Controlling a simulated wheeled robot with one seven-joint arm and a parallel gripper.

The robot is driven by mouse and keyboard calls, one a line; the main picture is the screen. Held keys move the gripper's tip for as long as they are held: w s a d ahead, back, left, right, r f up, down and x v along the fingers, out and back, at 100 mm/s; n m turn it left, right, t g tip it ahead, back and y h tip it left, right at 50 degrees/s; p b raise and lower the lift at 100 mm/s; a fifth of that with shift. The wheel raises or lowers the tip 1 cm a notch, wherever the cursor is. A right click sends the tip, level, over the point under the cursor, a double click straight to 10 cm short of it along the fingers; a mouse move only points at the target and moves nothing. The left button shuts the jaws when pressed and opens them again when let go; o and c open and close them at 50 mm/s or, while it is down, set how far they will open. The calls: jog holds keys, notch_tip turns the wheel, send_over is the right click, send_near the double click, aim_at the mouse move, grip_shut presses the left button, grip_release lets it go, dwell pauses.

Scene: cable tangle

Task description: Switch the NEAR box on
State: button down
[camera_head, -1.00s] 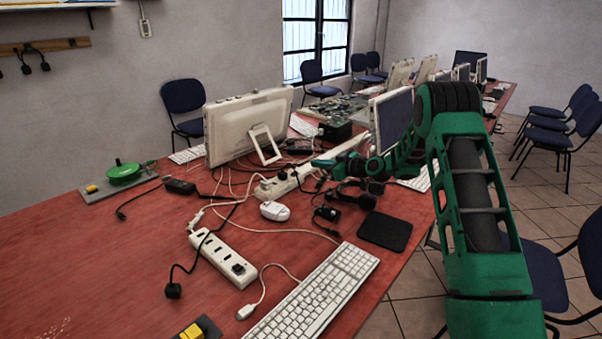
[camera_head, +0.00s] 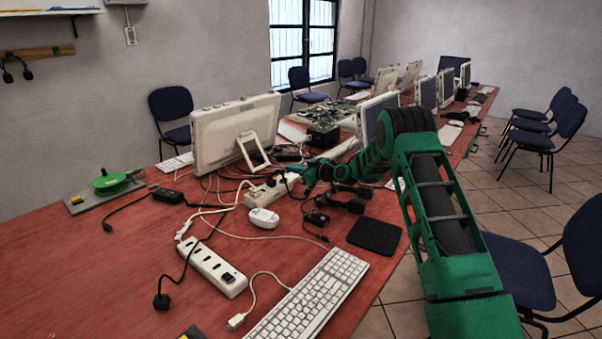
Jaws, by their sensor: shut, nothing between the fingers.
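The near white power strip (camera_head: 206,258) lies on the red table at the centre left, slanting toward me, with a dark switch (camera_head: 228,278) at its front right end. A second white power strip (camera_head: 262,192) lies farther back among tangled cables, with a dark plug in it. My green gripper (camera_head: 311,173) is shut and empty, beside the right end of the farther strip and well away from the near one. Its height above the table is hard to tell. Which way the near switch is set cannot be made out.
A white keyboard (camera_head: 318,292) lies right of the near strip. A white mouse (camera_head: 263,218), a black pad (camera_head: 374,236) and a black cable (camera_head: 162,300) lie around. A monitor (camera_head: 236,134) stands behind. The front left of the table (camera_head: 70,270) is mostly clear.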

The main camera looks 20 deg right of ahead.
aim_at(283, 179)
jog(key=w+f, duration=0.1)
jog(key=w+a+f, duration=0.1)
jog(key=f, duration=0.1)
jog(key=shift+w+f, duration=0.2)
jog(key=shift+f, duration=0.6)
